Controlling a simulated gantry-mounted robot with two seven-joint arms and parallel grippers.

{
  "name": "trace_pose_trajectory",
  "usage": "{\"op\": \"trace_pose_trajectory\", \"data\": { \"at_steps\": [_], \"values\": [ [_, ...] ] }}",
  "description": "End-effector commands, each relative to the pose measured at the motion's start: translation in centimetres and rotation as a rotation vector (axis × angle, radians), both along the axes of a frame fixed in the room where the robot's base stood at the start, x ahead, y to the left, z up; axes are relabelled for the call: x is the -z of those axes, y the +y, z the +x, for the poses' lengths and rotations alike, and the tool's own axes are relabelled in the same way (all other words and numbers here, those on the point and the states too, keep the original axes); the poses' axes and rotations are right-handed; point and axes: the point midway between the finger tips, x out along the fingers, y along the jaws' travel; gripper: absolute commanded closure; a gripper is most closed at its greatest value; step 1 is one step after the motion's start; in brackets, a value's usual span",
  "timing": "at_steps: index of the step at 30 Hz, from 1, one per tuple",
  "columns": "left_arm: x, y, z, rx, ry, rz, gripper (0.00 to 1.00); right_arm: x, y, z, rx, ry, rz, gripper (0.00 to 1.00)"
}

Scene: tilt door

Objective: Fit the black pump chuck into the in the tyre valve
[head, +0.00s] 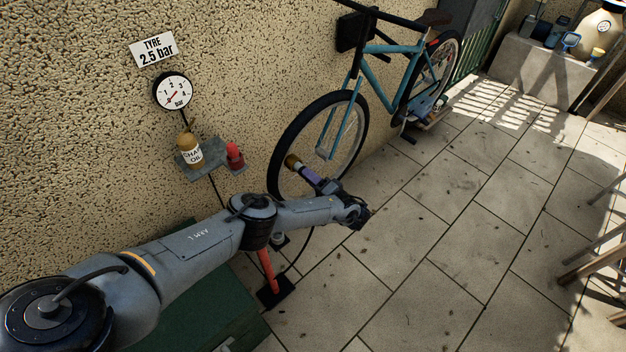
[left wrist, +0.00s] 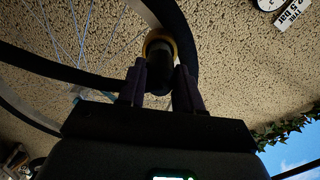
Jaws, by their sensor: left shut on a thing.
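The black pump chuck (head: 292,161), with a yellow-brass ring at its end, is between the fingers of my left gripper (head: 306,174), which is shut on it. In the left wrist view the chuck (left wrist: 160,56) stands out beyond the two dark fingertips (left wrist: 162,84), its ringed end toward the wheel. The front tyre (head: 275,150) of the teal bicycle (head: 380,75) is right by the chuck; in the left wrist view the tyre (left wrist: 183,35) passes close by it. The tyre valve is hidden or too dark to make out, so I cannot tell whether the chuck touches it. My right gripper is not in view.
A gauge (head: 173,91) and a "TYRE 2.5 bar" sign (head: 154,49) are on the rough wall. A small shelf (head: 214,150) holds a chain oil bottle (head: 190,150). A red pump (head: 268,268) stands on the floor below my arm. Paving (head: 460,250) to the right is clear.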

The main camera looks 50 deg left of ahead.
Motion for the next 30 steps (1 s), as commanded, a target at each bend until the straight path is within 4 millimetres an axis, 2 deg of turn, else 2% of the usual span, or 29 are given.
{"op": "trace_pose_trajectory", "data": {
  "at_steps": [22, 23, 28, 30],
  "values": [
    [0.0, 1.9, 0.0, 0.0, 0.0, 0.001, 0.96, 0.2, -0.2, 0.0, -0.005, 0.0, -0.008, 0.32],
    [0.0, 1.8, 0.0, 0.0, 0.0, 0.001, 0.63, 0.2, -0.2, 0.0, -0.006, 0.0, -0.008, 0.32],
    [0.0, 1.8, 0.0, 0.0, 0.0, 0.0, 0.37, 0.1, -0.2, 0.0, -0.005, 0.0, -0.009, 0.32],
    [0.0, 1.8, 0.0, 0.0, 0.0, 0.0, 0.36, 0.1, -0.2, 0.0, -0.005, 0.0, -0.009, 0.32]
  ]
}}
